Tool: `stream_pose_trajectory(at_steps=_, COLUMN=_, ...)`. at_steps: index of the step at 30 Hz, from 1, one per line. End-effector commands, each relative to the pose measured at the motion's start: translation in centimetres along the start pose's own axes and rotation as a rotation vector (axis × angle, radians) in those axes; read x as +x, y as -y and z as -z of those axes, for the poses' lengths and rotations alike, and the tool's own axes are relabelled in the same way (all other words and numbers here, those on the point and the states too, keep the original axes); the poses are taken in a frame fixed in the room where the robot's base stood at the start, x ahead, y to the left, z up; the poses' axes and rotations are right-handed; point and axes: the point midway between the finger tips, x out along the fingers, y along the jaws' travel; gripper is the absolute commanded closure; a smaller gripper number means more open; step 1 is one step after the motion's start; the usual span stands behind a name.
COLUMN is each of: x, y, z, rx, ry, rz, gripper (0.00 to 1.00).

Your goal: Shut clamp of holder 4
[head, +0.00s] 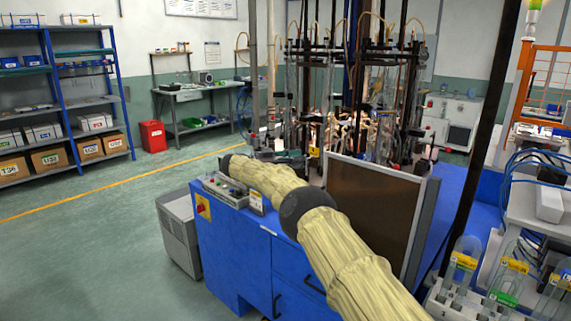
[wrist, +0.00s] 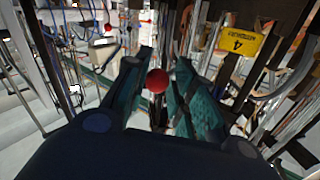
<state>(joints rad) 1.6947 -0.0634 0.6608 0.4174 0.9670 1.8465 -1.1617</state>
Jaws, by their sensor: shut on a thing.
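In the wrist view my gripper (wrist: 164,68) has its two dark teal fingers on either side of a red ball knob (wrist: 157,81), and it is shut on this knob. A yellow label with a 4 (wrist: 240,42), seen upside down, hangs just to the right of the fingers and marks holder 4. The rest of the clamp behind the knob is hidden by the fingers or too blurred to make out. In the head view my sleeved arm reaches to the rig (head: 350,100), and the gripper cannot be made out clearly there.
Thin rods, glass tubes and hoses crowd around the fingers. A second red knob (wrist: 108,28) shows farther back at the left. In the head view a dark panel (head: 372,208) stands on the blue cabinet (head: 235,250), close beside my arm.

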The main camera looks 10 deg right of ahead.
Motion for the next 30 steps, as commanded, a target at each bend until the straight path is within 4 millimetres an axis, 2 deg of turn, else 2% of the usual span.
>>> stream_pose_trajectory(at_steps=1, x=1.00, y=-0.04, z=0.45, rx=0.008, ry=-0.007, rz=-0.017, gripper=1.00)
stream_pose_trajectory(at_steps=5, x=1.48, y=-0.13, z=0.50, rx=0.007, ry=-0.010, rz=-0.030, gripper=1.00)
stream_pose_trajectory(at_steps=19, x=1.67, y=-0.15, z=0.59, rx=0.007, ry=-0.011, rz=-0.036, gripper=1.00)
stream_pose_trajectory(at_steps=20, x=1.71, y=-0.16, z=0.59, rx=0.007, ry=-0.011, rz=-0.036, gripper=0.71)
stream_pose_trajectory(at_steps=22, x=1.73, y=-0.17, z=0.57, rx=0.007, ry=-0.010, rz=-0.036, gripper=0.58)
stream_pose_trajectory(at_steps=30, x=0.86, y=-0.06, z=0.24, rx=0.003, ry=-0.007, rz=-0.026, gripper=0.56)
